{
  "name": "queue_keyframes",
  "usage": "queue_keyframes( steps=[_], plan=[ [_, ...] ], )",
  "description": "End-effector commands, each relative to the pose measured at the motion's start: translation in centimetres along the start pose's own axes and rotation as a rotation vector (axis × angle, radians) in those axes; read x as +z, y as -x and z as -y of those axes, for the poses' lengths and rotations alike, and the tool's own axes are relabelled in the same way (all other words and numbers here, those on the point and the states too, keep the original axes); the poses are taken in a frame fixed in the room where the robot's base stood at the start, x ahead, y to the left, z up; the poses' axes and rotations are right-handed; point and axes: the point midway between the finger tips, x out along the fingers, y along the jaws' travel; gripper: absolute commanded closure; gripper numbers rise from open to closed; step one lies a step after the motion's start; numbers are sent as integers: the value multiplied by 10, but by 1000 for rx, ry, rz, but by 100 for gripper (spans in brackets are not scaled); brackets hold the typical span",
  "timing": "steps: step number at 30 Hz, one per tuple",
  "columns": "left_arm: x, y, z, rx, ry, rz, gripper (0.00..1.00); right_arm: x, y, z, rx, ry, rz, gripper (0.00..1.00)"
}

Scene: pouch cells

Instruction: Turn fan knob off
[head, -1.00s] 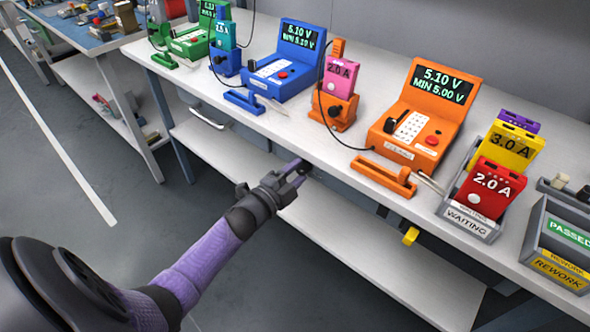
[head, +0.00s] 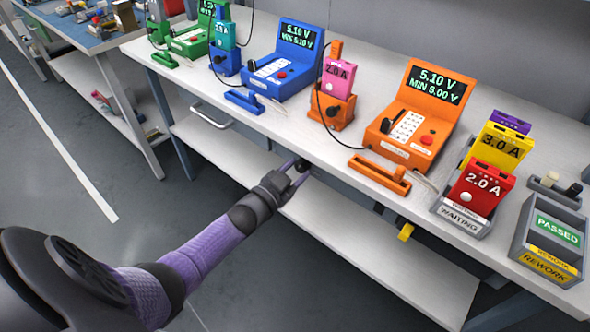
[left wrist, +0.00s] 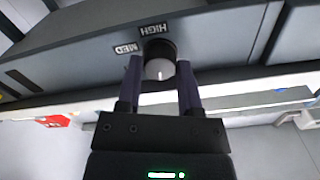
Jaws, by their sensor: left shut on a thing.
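The fan knob (left wrist: 160,62) is a dark round knob with a light grey face and a white mark, on the front edge under the bench. Labels HIGH (left wrist: 153,29) and MED (left wrist: 126,48) stand beside it; any other label is hidden. In the head view the knob (head: 302,164) is a small dark spot below the bench edge. My left gripper (head: 296,171) reaches it from the front. In the left wrist view its two fingers (left wrist: 160,75) are shut on the knob, one on each side. My right gripper is in neither view.
The bench (head: 340,185) carries an orange tester (head: 410,120), a blue tester (head: 280,75) and a green tester. A WAITING rack (head: 461,217) with cells and a PASSED/REWORK bin (head: 550,240) stand at right. A lower shelf (head: 345,240) lies under the bench.

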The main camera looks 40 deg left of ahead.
Motion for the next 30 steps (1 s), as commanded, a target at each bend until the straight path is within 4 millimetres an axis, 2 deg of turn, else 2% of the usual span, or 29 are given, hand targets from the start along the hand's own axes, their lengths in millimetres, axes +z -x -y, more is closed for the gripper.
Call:
queue_keyframes(
  steps=[12,29,30],
  plan=[
    [1,0,0,1,177,3,100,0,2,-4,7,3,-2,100],
    [1,1,-1,0,205,3,100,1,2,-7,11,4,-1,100],
    [1,1,-1,0,205,3,49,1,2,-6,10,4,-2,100]
  ],
)
